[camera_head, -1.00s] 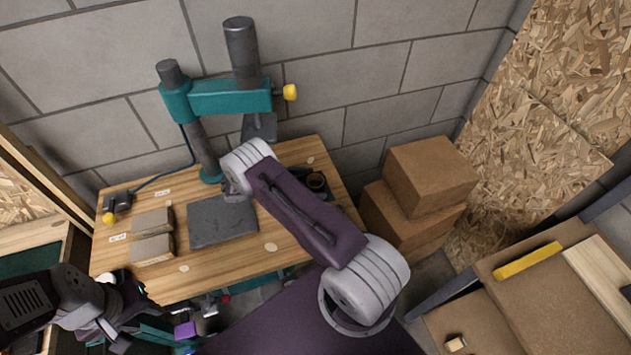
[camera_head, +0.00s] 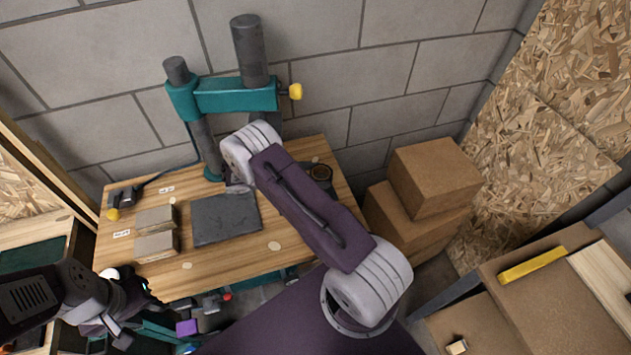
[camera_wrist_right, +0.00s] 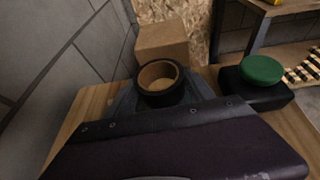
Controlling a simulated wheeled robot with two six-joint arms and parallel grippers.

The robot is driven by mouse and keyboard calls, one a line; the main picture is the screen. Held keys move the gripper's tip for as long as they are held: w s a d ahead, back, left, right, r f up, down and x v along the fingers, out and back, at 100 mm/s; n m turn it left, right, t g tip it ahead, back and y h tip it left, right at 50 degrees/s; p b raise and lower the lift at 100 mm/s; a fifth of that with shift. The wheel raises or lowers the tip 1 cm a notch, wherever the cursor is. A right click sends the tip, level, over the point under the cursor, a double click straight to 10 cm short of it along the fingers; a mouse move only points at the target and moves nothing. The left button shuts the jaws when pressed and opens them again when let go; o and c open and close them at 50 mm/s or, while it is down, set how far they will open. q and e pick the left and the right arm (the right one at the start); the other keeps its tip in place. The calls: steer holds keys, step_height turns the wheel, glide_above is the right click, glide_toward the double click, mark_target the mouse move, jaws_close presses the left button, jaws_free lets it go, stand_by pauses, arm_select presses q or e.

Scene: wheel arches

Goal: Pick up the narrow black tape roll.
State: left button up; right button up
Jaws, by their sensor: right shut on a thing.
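A black tape roll (camera_wrist_right: 160,85) with a tan inner core is held upright on its axis at the far end of my right gripper (camera_wrist_right: 163,98) in the right wrist view. The gripper's grey jaws are shut on it from the sides. In the head view the roll (camera_head: 320,173) shows at the right back part of the workbench, just beyond my purple right arm, which hides most of the right gripper. My left gripper (camera_head: 128,300) is at the bench's front left corner, dark and partly blurred; its jaw opening cannot be made out.
The wooden workbench (camera_head: 180,275) bears a grey mat (camera_head: 225,217), two small blocks (camera_head: 156,233) and a teal press stand (camera_head: 222,96) behind. Cardboard boxes (camera_head: 434,177) stand right of it. A green disc (camera_wrist_right: 262,69) on a black block shows in the right wrist view.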

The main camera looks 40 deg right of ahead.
steer(key=s+r, duration=0.2)
steer(key=s, duration=0.1)
steer(key=s+r, duration=0.2)
steer(key=s, duration=0.2)
steer(key=s+r, duration=0.2)
steer(key=s, duration=0.2)
steer(key=shift+a+r, duration=0.2)
steer(key=shift+a, duration=0.1)
